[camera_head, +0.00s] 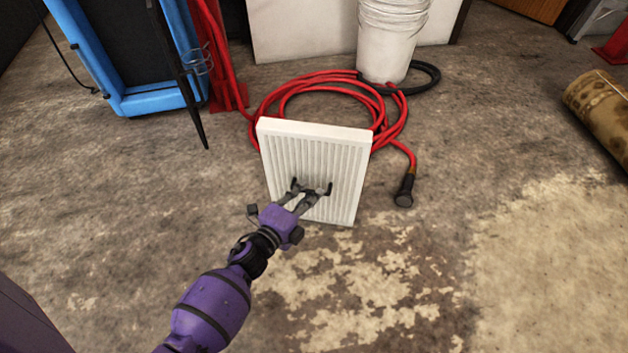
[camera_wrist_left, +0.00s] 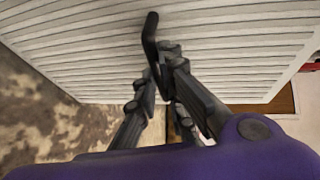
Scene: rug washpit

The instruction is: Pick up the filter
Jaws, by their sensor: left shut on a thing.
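The filter (camera_head: 318,155) is a white, pleated rectangular panel with a plain pale frame, standing on edge, slightly tilted, in the middle of the head view. Its pleated face (camera_wrist_left: 90,50) fills the upper part of the left wrist view. My left gripper (camera_head: 311,188) is at the lower middle of this face and shut on the filter. Its dark fingers (camera_wrist_left: 155,75) also show against the pleats in the wrist view. The exact contact is hidden by the fingers. I cannot tell whether the filter's lower edge touches the floor. My right gripper is not in view.
A coiled red hose (camera_head: 290,87) with a black nozzle (camera_head: 405,190) lies behind and right of the filter. A white bucket (camera_head: 388,45) stands behind it. A blue-framed item (camera_head: 155,102) is back left, a rolled rug (camera_head: 602,108) far right. The foreground floor is clear.

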